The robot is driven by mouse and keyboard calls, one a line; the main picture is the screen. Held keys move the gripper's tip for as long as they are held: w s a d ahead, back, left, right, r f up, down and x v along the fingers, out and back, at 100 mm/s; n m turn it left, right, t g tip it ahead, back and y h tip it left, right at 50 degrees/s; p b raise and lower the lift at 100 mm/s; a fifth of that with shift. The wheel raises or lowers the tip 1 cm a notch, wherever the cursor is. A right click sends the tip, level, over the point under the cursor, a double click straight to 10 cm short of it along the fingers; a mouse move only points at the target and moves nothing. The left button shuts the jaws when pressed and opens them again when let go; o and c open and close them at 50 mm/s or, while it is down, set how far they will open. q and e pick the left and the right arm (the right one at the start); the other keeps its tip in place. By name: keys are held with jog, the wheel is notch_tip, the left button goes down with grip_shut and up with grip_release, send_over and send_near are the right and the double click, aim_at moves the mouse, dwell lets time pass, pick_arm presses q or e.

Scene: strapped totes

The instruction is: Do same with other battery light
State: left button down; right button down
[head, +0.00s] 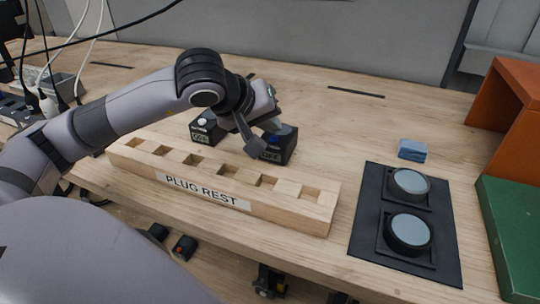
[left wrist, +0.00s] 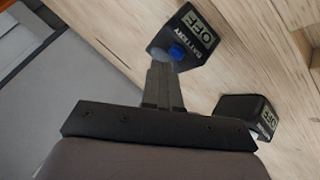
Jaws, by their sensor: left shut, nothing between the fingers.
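Two small black battery boxes stand on the wooden bench behind the plug rest. The right box (head: 285,152) has a blue button, and in the left wrist view its label (left wrist: 201,32) reads BATTERY OFF. The left box (head: 207,130) has a pale button and a label; in the left wrist view (left wrist: 247,106) OFF is readable on it. My left gripper (head: 274,125) is shut and empty, pointing down at the right box. In the left wrist view its fingertips (left wrist: 165,67) are at the blue button (left wrist: 178,53); whether they touch it I cannot tell. My right gripper is not in view.
The wooden PLUG REST block (head: 310,214) with empty square slots lies in front of the boxes. Two round grey-topped lights (head: 408,232) sit on a black mat (head: 372,232) at right. A blue cloth (head: 412,150), an orange shelf (head: 508,115) and a green panel (head: 510,235) are nearby.

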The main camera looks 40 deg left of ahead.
pick_arm(q)
jog(key=shift+r+p, duration=1.85)
jog(key=shift+r, duration=1.15)
